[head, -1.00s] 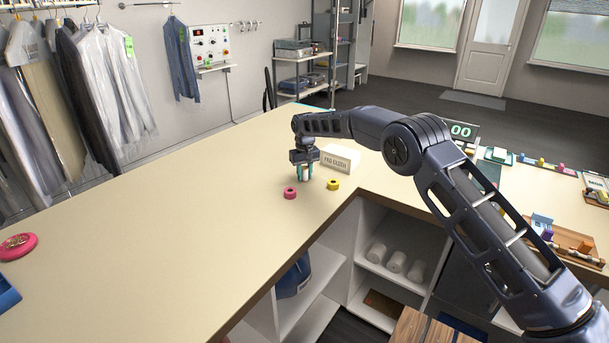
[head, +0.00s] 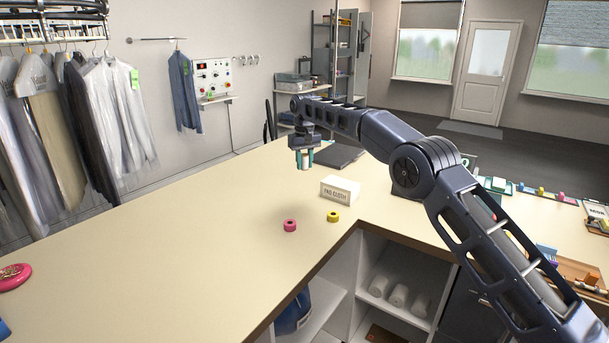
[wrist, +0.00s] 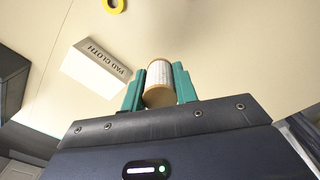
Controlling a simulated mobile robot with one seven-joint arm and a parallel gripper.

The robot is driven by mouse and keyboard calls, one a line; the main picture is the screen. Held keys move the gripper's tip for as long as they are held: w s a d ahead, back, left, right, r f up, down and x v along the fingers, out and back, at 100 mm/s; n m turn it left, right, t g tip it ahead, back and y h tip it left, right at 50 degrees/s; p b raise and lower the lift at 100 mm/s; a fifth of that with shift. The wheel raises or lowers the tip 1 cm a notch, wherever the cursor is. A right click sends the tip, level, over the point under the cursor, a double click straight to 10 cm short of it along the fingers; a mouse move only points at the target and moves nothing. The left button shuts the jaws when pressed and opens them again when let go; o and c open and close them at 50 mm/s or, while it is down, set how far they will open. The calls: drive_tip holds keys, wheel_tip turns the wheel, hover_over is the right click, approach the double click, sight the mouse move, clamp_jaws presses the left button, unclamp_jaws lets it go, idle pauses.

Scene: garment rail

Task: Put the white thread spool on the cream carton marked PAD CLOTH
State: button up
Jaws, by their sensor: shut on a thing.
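My gripper (head: 303,160) is shut on the white thread spool (wrist: 159,77), which sits between the teal fingers in the wrist view. In the head view the spool (head: 303,163) is small and partly hidden by the fingers. It is held up above the counter. The cream carton marked PAD CLOTH (head: 339,189) stands on the counter, below and to the right of my gripper in the head view. In the wrist view the carton (wrist: 92,70) is to the left of the spool, apart from it. Its top looks bare.
A pink spool (head: 290,225) and a yellow spool (head: 333,216) stand on the counter (head: 190,230) in front of the carton. The yellow one also shows in the wrist view (wrist: 114,5). A dark flat thing (head: 340,156) lies behind the carton. The counter's left part is mostly clear.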

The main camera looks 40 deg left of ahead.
sight(350, 189)
drive_tip(key=shift+w+r, duration=0.15)
drive_tip(key=shift+r, duration=0.25)
drive_tip(key=w+d+r+m, duration=0.1)
drive_tip(key=w+d+r, duration=0.3)
drive_tip(key=w+d, duration=0.25)
drive_tip(key=w+d+r+m, duration=0.2)
drive_tip(key=w+d+r, duration=0.25)
drive_tip(key=w, duration=0.35)
drive_tip(key=f, duration=1.3)
drive_tip(key=d+f, duration=0.1)
drive_tip(key=f, duration=0.6)
drive_tip(key=shift+w+f, duration=0.1)
drive_tip(key=shift+f, duration=0.15)
drive_tip(key=shift+f, duration=0.15)
drive_tip(key=o, duration=0.9)
drive_tip(key=shift+o, duration=0.2)
wheel_tip(350, 189, up, 12)
